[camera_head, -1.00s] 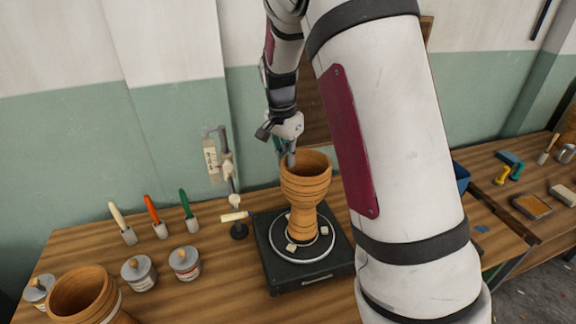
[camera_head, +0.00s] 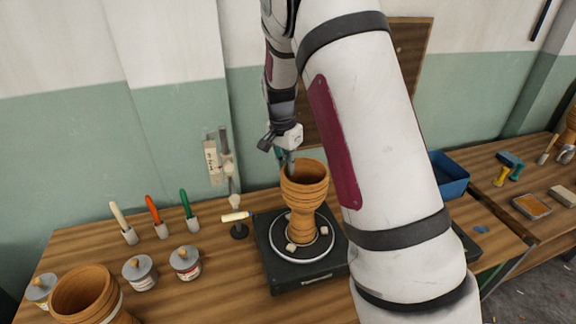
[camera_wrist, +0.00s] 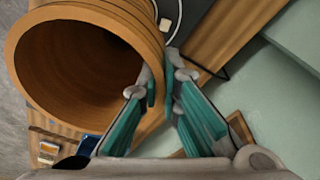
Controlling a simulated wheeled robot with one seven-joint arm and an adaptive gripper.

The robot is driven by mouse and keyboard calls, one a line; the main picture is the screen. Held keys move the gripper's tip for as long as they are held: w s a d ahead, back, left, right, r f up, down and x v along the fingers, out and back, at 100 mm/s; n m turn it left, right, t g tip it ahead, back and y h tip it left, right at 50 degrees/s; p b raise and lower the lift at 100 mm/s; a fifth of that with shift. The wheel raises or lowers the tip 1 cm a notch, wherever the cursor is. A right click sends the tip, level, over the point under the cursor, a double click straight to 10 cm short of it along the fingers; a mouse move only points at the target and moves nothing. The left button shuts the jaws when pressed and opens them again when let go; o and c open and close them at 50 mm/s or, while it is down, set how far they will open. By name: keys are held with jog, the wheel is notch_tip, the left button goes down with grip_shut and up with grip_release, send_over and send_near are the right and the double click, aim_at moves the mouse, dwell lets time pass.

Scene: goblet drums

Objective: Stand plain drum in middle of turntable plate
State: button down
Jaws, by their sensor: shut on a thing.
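The plain drum (camera_head: 303,195) is a tan-brown goblet shape with darker rings, upright over the turntable plate (camera_head: 277,249). Its foot appears near the middle of the plate, among small pale blocks (camera_head: 291,247). I cannot tell whether the foot touches the plate. My gripper (camera_head: 288,163) is at the back left of the drum's rim. In the wrist view, the teal-padded fingers (camera_wrist: 161,92) are shut on the rim wall, one inside and one outside. The drum's open mouth (camera_wrist: 85,65) fills the left of that view. The drum's foot is hidden there.
Another drum (camera_head: 84,292) with a pale band stands at front left. Lidded jars (camera_head: 185,262) and upright coloured-handled tools (camera_head: 188,205) are left of the turntable. A blue bin (camera_head: 449,175) is at right, partly behind my arm.

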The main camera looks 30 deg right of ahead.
jog(key=c, duration=1.8)
grip_release()
jog(key=shift+f, duration=0.1)
jog(key=r, duration=0.3)
jog(key=a+r, duration=0.1)
jog(key=r, duration=0.7)
jog(key=shift+s+a+r, duration=0.15)
jog(key=shift+s, duration=0.05)
jog(key=s+a+r+n+t+y, duration=0.1)
jog(key=s+a+r+n, duration=0.2)
jog(key=s+r, duration=0.3)
jog(key=s+a+r+n+t, duration=0.1)
jog(key=s+a+r+n, duration=0.25)
jog(key=s, duration=0.55)
jog(key=s+a+n+t, duration=0.1)
jog(key=s+a+n, duration=0.1)
jog(key=s, duration=0.5)
jog(key=s+a+f+n+t, duration=0.1)
jog(key=s+a+n, duration=0.1)
jog(key=s+n, duration=0.3)
jog(key=s, duration=0.3)
jog(key=shift+s+a+f, duration=0.25)
